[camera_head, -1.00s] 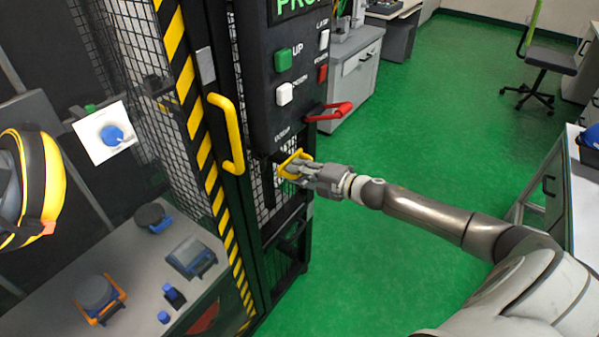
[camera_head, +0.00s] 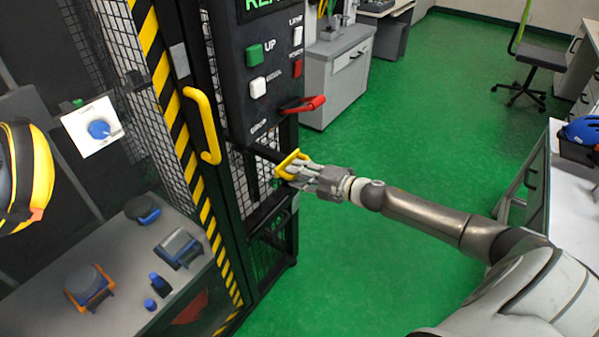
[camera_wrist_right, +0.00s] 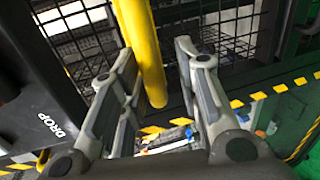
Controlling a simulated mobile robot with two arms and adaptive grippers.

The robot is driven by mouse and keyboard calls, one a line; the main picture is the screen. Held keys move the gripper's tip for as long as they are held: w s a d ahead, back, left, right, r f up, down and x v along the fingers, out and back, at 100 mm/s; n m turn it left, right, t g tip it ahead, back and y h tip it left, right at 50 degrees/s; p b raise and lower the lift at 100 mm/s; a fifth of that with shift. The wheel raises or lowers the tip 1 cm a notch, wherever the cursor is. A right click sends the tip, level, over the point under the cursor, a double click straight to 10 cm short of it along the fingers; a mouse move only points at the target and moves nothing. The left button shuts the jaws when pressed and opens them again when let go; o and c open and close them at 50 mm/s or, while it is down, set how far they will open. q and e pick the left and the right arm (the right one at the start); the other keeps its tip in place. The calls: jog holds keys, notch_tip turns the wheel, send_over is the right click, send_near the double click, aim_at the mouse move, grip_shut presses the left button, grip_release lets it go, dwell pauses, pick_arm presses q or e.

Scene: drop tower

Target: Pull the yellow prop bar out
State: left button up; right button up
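The yellow prop bar (camera_head: 291,161) shows in the head view as a yellow loop grip just right of the tower's control box, with a dark rod running from it toward the tower frame. My right gripper (camera_head: 297,171) is at this grip, its fingers around it. In the right wrist view the yellow bar (camera_wrist_right: 148,60) runs down between the two fingers of the right gripper (camera_wrist_right: 156,55). It lies close to the left finger, and a narrow gap seems to show at the right one. My left gripper is not in view.
The control box (camera_head: 228,75) carries green and white buttons and a red lever (camera_head: 303,104). A yellow door handle (camera_head: 204,125) is on the striped tower frame. Helmet parts lie on a grey surface at lower left. Green floor (camera_head: 400,130) is open to the right.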

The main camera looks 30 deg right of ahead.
jog(key=shift+o, duration=0.3)
jog(key=shift+a, duration=0.15)
jog(key=shift+a+r, duration=0.1)
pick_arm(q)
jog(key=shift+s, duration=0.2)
pick_arm(e)
jog(key=v, duration=1.2)
dwell(0.3)
